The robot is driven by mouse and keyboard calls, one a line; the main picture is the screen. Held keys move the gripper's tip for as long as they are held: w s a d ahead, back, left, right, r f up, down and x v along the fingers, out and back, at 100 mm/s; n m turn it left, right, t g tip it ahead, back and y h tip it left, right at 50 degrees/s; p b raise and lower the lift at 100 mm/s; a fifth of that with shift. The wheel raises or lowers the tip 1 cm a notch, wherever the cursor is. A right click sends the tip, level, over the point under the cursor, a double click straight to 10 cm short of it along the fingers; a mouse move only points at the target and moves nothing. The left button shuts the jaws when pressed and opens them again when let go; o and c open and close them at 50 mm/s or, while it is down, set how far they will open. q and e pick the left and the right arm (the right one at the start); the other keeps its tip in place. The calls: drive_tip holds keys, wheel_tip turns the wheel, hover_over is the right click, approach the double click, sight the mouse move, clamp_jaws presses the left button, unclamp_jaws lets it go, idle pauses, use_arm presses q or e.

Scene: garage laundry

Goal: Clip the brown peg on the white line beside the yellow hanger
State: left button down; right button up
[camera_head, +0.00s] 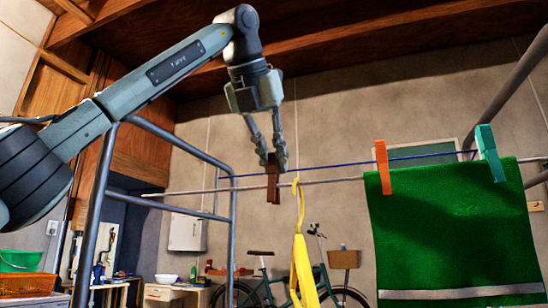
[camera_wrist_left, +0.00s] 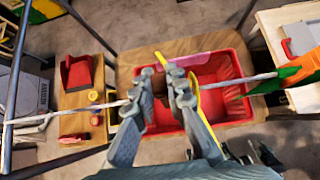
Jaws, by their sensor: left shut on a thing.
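My left gripper (camera_head: 272,165) is shut on the brown peg (camera_head: 273,190), which hangs below its fingertips. The peg overlaps the white line (camera_head: 230,188) just left of the yellow hanger (camera_head: 302,262); I cannot tell whether its legs straddle the line. In the left wrist view, the gripper (camera_wrist_left: 164,82) is over the white line (camera_wrist_left: 238,82), its fingers mostly hiding the peg. The yellow hanger (camera_wrist_left: 193,88) is close on its right. My right gripper is not in view.
A green towel (camera_head: 450,235) hangs at right with an orange peg (camera_head: 383,166) and a teal peg (camera_head: 490,153). A blue line (camera_head: 340,163) runs behind. A metal frame (camera_head: 90,215) stands left. A red bin (camera_wrist_left: 225,108) lies below.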

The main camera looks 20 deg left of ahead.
use_arm(q)
drive_tip(key=c, duration=1.5)
unclamp_jaws()
drive_tip(key=shift+o, duration=0.2)
drive_tip(key=v, duration=1.2)
